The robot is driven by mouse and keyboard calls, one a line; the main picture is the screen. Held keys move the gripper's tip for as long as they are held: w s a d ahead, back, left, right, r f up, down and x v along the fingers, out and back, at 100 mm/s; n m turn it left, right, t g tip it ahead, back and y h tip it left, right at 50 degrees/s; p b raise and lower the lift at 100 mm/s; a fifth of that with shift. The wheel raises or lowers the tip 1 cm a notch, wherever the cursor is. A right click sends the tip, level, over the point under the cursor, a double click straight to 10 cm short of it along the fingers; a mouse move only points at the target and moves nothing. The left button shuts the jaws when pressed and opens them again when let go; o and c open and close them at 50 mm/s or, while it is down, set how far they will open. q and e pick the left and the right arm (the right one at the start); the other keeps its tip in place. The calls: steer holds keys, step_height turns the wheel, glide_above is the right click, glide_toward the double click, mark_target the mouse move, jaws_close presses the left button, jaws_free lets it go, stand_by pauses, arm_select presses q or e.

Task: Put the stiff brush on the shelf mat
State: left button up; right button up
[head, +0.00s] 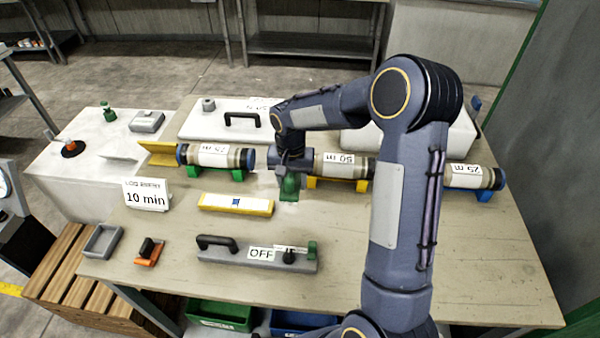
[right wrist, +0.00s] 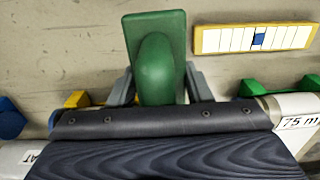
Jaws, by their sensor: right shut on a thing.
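A green block with a rounded green grip, which looks like the stiff brush (head: 289,187), is at my right gripper (head: 289,176), over the middle of the workbench. In the right wrist view the brush (right wrist: 155,55) has a flat rectangular base, and the grey fingers of my right gripper (right wrist: 161,88) are shut on its grip from both sides. I cannot tell whether its underside touches the bench. My left gripper is out of view. I cannot pick out the shelf mat in either view.
Core tubes (head: 215,155) on coloured cradles line the bench behind and beside the brush. A yellow-white scale bar (head: 236,204), a grey OFF-labelled unit (head: 257,257) and a 10 min sign (head: 146,195) stand left and front. A white side stand (head: 75,185) is at left. The bench (head: 480,260) is clear at front right.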

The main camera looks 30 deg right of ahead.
steer(key=w+d+f, duration=0.1)
steer(key=w+f, duration=0.1)
steer(key=w, duration=0.1)
steer(key=w+d+f, duration=0.1)
steer(key=w+f, duration=0.2)
steer(key=w, duration=0.1)
steer(key=w+d+f+b, duration=0.1)
steer(key=w+f, duration=0.2)
steer(key=shift+w+f, duration=0.2)
steer(key=shift+w, duration=0.2)
steer(key=shift+w+f, duration=0.15)
steer(key=shift+f, duration=0.1)
step_height(320, 180, down, 3)
steer(key=shift+w+f+b, duration=0.1)
steer(key=shift+b, duration=0.65)
steer(key=shift+f, duration=0.1)
steer(key=o, duration=1.1)
steer(key=shift+c, duration=0.2)
